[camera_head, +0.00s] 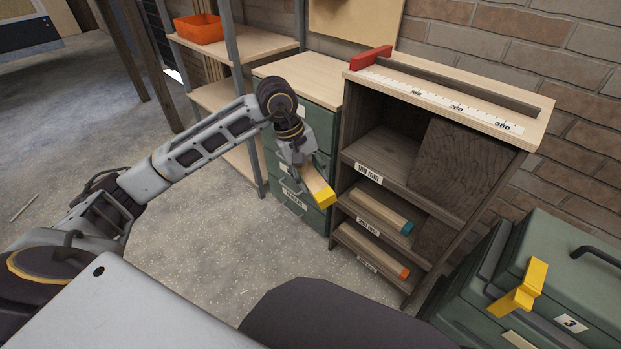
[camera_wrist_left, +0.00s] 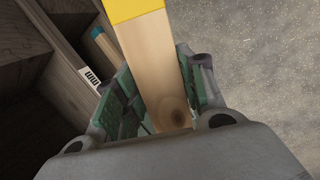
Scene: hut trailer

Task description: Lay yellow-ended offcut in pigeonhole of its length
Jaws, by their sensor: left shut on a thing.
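My left gripper (camera_head: 303,176) is shut on the yellow-ended offcut (camera_head: 318,188), a pale wooden bar whose yellow end points down and right. It is held in the air in front of the green drawers, left of the pigeonhole unit (camera_head: 347,105). In the left wrist view the offcut (camera_wrist_left: 148,60) lies between the pads of the left gripper (camera_wrist_left: 155,95), its yellow end away from me. The top pigeonhole, labelled 100 mm (camera_head: 368,173), looks empty. The middle one holds a blue-ended offcut (camera_head: 383,212), the bottom one an orange-ended offcut (camera_head: 375,250). My right gripper is not in view.
A measuring scale (camera_head: 440,100) with a red stop (camera_head: 371,57) lies on the unit's top. Green drawers (camera_head: 318,110) stand to its left. A green case (camera_head: 570,270) with yellow latches is at the right. An orange bin (camera_head: 199,29) sits on shelving. The floor in front is clear.

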